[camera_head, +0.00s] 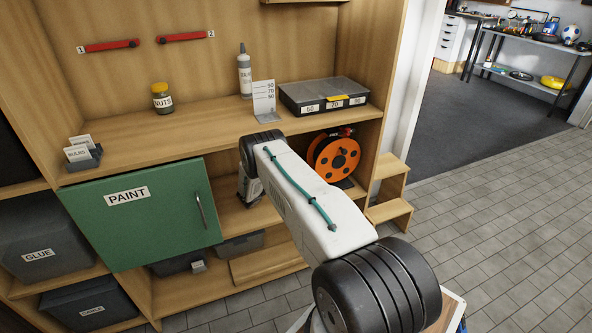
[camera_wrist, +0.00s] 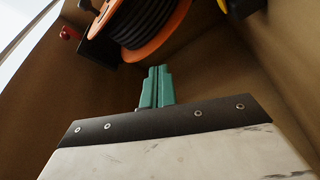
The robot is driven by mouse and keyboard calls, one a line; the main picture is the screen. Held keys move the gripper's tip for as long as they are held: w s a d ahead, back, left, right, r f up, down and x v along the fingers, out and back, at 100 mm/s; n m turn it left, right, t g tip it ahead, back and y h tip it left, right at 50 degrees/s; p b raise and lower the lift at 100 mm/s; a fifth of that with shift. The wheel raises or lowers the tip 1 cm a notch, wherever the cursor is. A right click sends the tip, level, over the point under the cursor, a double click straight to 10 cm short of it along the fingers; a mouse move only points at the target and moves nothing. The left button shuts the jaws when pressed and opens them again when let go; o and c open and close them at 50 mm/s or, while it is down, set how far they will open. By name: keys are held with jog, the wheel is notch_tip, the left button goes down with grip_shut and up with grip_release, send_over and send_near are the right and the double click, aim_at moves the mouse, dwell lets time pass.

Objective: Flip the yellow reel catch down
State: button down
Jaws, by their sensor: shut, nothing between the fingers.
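The orange cable reel (camera_head: 338,156) stands on the shelf under the worktop, to the right of my arm in the head view. In the wrist view the reel (camera_wrist: 162,48) is at the top, with dark cable wound between orange rims. A small yellow part (camera_wrist: 222,6) is cut off by the top edge, right of the reel; I cannot tell whether it is the reel catch or its position. My gripper (camera_wrist: 157,72) has green fingers, shut and empty, below the reel in the picture and apart from the yellow part. The fingertips are not clear in the head view.
A black organiser box (camera_head: 323,96) with a yellow latch sits on the worktop above the reel. A green PAINT door (camera_head: 150,215) is left of my arm. A red part (camera_wrist: 70,33) on a black piece shows left of the reel. Wooden steps (camera_head: 390,190) stand at right.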

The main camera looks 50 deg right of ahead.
jog(key=w+a+f, duration=0.2)
jog(key=a, duration=0.3)
jog(key=shift+w+a, duration=0.35)
